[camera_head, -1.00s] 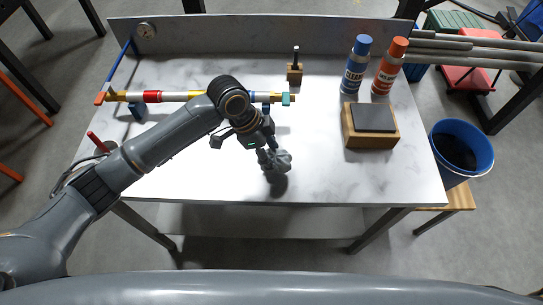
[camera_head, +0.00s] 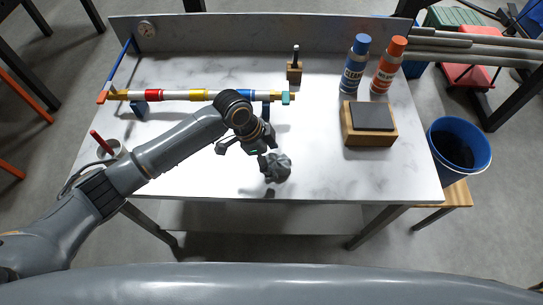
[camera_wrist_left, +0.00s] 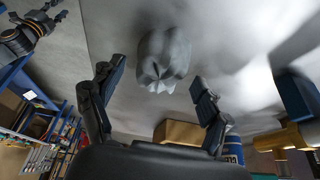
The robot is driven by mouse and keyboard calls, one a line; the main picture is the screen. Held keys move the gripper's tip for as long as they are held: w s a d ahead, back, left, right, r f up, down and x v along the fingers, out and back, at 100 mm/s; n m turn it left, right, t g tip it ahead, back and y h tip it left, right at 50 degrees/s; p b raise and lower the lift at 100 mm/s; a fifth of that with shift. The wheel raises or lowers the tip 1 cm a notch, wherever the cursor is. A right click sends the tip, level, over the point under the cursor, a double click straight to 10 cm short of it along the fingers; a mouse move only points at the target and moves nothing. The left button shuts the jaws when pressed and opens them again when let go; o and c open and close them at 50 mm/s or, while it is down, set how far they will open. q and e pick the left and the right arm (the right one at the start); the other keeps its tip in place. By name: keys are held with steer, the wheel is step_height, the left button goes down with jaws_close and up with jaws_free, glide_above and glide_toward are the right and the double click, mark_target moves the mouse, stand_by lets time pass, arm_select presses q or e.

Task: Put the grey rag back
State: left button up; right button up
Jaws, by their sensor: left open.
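The grey rag (camera_head: 278,168) is a crumpled, rounded bundle above or on the front middle of the pale worktable (camera_head: 330,180); I cannot tell whether it touches the top. My left gripper (camera_head: 245,156) is open, close to the rag on its left side. In the left wrist view the rag (camera_wrist_left: 164,55) shows ahead of the two spread fingers (camera_wrist_left: 157,76), with clear space beside each fingertip. A dark jointed arm with a gripper-like end (camera_wrist_left: 45,18) shows at that view's top left, probably my right one; its jaws are too small to read.
A striped bar (camera_head: 175,96) lies across blue supports behind the gripper. A wooden block with a dark top (camera_head: 370,136), a blue bottle (camera_head: 354,65) and an orange bottle (camera_head: 389,66) stand right. A blue bin (camera_head: 444,128) is beyond the right edge. The front right tabletop is bare.

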arm_select(q)
steer(key=shift+r, duration=0.25)
steer(key=b+v, duration=0.2)
steer(key=v, duration=0.9)
steer(key=shift+r, duration=0.4)
steer(key=shift+a+f, duration=0.1)
